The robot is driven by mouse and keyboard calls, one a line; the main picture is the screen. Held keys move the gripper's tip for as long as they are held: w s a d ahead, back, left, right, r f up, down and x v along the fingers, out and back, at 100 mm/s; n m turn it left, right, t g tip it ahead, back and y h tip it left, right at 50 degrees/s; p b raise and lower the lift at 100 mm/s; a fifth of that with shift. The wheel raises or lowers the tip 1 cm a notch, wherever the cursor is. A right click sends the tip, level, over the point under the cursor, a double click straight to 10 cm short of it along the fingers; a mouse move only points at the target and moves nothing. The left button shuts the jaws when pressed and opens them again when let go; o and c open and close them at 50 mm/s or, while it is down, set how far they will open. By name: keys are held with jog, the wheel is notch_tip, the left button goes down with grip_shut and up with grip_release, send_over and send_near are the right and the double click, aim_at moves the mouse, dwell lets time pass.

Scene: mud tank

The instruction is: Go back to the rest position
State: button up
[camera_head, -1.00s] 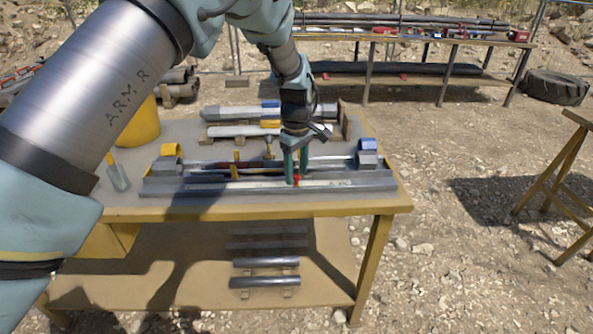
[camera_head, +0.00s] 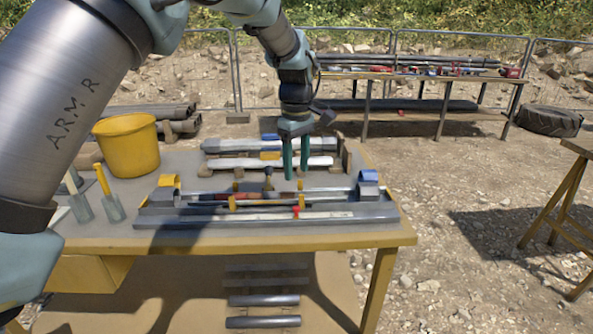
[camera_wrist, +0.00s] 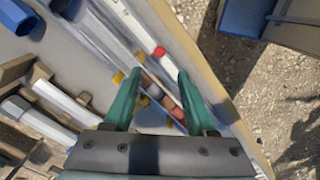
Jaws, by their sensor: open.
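My gripper (camera_head: 295,177) hangs above the yellow-framed table (camera_head: 400,234), its two green fingers apart and pointing down. In the wrist view my gripper (camera_wrist: 158,95) is open, with nothing held between the fingers. Below it, a long grey tray (camera_head: 245,220) lies along the table's front, with a pale rod and a red piece (camera_head: 296,211) in it. The red piece also shows in the wrist view (camera_wrist: 159,51), beyond the fingertips. Reddish-brown pieces (camera_wrist: 152,88) lie in the tray between the fingers in the wrist view, apart from them.
A yellow bucket (camera_head: 128,150) and two trowels (camera_head: 110,195) stand at the table's left. White and grey tubes (camera_head: 265,163) rest on wooden cradles behind the tray. A second table (camera_head: 430,78) with pipes stands behind. A yellow trestle (camera_head: 562,200) is at the right, with open gravel before it.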

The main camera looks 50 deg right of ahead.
dwell(0.3)
jog(key=w+a+r, duration=0.1)
jog(key=w+a, duration=0.7)
jog(key=a, duration=0.4)
jog(key=w+a, duration=0.7)
jog(key=a, duration=0.6)
jog(key=s+a, duration=0.3)
jog(key=a, duration=1.1)
jog(key=s+a+f+m+t, duration=0.1)
jog(key=s+a, duration=0.3)
jog(key=a, duration=1.1)
jog(key=shift+s+a+f+m+t, duration=0.15)
jog(key=shift+a+f+m+t, duration=0.05)
jog(key=shift+f+m+t, duration=0.1)
